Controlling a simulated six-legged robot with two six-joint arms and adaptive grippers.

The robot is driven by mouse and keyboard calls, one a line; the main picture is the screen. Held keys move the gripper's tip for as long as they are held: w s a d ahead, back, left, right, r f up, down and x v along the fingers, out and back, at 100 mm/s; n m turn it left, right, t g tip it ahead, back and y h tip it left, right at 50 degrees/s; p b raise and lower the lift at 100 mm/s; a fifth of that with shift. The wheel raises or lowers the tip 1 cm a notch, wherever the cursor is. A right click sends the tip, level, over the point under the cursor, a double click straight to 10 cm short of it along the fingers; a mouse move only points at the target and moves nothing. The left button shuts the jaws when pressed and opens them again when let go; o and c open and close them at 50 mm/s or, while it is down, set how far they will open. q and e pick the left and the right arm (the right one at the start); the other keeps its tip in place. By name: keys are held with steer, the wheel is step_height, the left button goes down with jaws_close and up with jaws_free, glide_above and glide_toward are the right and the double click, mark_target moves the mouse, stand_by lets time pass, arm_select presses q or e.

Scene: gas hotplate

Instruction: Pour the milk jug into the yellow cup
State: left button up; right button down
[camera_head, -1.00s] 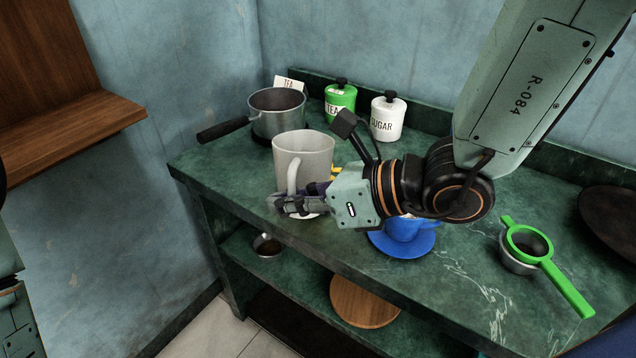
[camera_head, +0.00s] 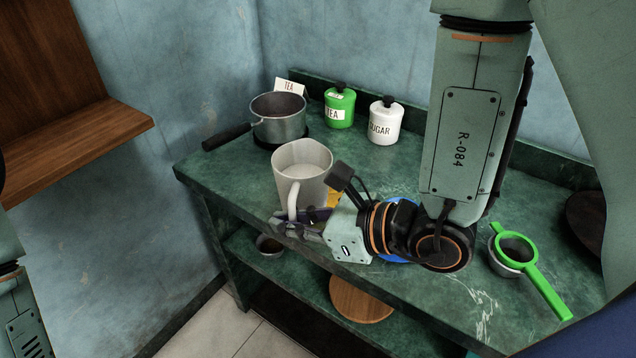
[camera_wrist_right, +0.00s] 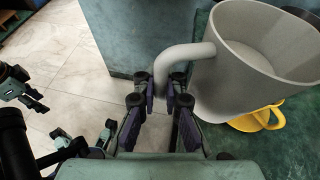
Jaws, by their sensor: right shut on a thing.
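The pale grey milk jug (camera_head: 302,168) is near the front left of the green counter, its handle toward the front. A pale surface shows inside it. My right gripper (camera_head: 298,226) is shut on the jug's handle; the jug also shows in the right wrist view (camera_wrist_right: 235,75). The yellow cup (camera_head: 334,199) is mostly hidden behind the jug and my gripper; a yellow part of it shows below the jug in the wrist view (camera_wrist_right: 272,116).
A pot (camera_head: 279,122) stands at the back left, with a green tea canister (camera_head: 339,108) and white sugar canister (camera_head: 385,124) beside it. A blue saucer (camera_head: 396,258) is largely behind my right wrist. A green strainer (camera_head: 541,279) rests on a small bowl at the right.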

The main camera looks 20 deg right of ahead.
steer(key=shift+r, duration=0.2)
step_height(320, 180, up, 4)
steer(key=p, duration=0.3)
steer(key=shift+f+p, duration=0.1)
steer(key=shift+p, duration=0.3)
steer(key=shift+w+f, duration=0.1)
steer(key=shift+f, duration=0.05)
